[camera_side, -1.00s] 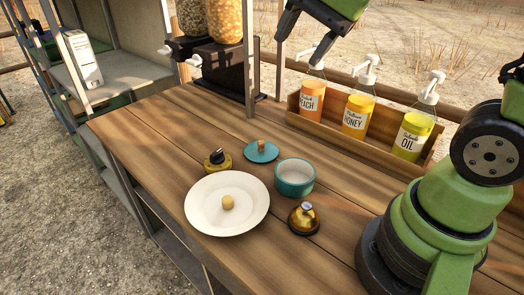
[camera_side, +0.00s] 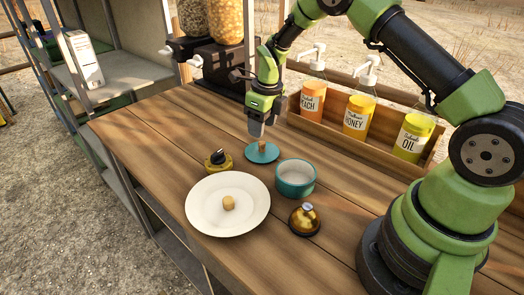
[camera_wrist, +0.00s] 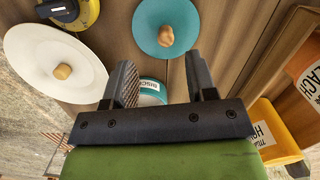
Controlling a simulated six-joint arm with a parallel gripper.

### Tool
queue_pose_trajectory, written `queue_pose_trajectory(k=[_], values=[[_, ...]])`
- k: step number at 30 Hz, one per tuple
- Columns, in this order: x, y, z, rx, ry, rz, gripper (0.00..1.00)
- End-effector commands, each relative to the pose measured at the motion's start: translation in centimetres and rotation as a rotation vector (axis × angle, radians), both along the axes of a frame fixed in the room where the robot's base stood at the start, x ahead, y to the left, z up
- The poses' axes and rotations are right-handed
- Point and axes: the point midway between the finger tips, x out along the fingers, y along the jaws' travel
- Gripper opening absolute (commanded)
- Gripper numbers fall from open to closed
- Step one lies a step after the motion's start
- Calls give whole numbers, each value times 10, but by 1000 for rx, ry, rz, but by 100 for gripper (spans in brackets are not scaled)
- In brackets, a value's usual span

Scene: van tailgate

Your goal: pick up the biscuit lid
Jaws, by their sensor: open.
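The biscuit lid is a flat teal disc (camera_side: 250,156) with a small wooden knob, lying on the wooden counter behind the teal pot. It also shows at the top of the wrist view (camera_wrist: 148,32), beyond my fingertips. The teal pot (camera_side: 296,189) stands open; part of its "BISC" label shows between my fingers in the wrist view (camera_wrist: 152,86). My gripper (camera_side: 257,132) points down just above the lid's knob. In the wrist view (camera_wrist: 162,75) its two fingers are apart with nothing between them.
Pump bottles (camera_side: 357,116) stand in a wooden rack behind; dispensers (camera_side: 215,60) stand at the back left.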

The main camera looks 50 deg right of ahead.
Motion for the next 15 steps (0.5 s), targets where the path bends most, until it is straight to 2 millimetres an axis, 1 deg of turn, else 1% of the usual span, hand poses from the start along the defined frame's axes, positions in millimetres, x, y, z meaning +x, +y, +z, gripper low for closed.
queue_pose_trajectory(k=[1,7,12,15], values=[[0,0,-7,0,2,1,52],[2,-2,-23,1,1,0,52],[3,-6,-50,1,2,1,52],[5,-6,-61,1,-1,3,52]])
